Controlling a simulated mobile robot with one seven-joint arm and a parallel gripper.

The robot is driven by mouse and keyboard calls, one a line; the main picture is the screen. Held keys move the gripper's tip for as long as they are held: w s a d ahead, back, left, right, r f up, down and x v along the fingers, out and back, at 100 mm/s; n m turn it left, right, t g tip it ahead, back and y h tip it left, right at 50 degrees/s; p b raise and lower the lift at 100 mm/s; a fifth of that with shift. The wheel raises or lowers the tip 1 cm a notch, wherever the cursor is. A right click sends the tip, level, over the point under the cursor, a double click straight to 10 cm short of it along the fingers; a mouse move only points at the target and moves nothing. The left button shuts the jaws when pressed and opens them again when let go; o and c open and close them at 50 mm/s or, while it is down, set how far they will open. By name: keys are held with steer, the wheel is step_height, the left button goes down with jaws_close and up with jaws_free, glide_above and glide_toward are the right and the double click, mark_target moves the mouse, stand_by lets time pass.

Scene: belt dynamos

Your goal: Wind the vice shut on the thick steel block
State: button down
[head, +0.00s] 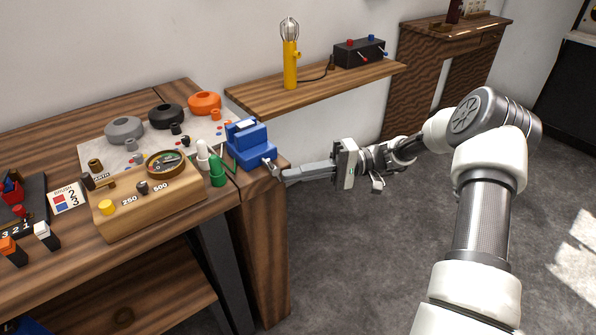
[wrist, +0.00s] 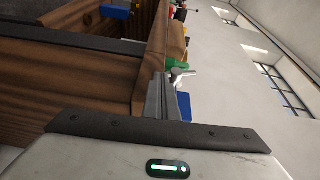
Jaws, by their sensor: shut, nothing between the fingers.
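The blue vice (head: 250,146) stands on the right end of the workbench in the head view. A light grey block-like piece shows at the top of its jaws (head: 243,125); I cannot tell if it is the thick steel block or how tightly it sits. The vice's metal handle (head: 270,165) sticks out at the front right. My gripper (head: 284,176) is shut, its fingertips close to the handle; I cannot tell if they touch. In the wrist view my fingers (wrist: 171,98) hide part of the blue vice (wrist: 185,106), and a pale metal handle (wrist: 180,73) shows beside the fingertips.
A wooden gauge box (head: 150,205) and green and white pieces (head: 216,172) stand left of the vice. A wall shelf (head: 315,86) holds a yellow lamp (head: 290,60) and a black switch box (head: 359,52). Open floor (head: 360,265) lies right of the bench.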

steer(key=shift+s+a+f, duration=0.35)
steer(key=shift+a+f, duration=0.2)
steer(key=shift+f, duration=0.2)
steer(key=shift+a+f, duration=0.1)
steer(key=shift+f, duration=0.05)
stand_by(0.5)
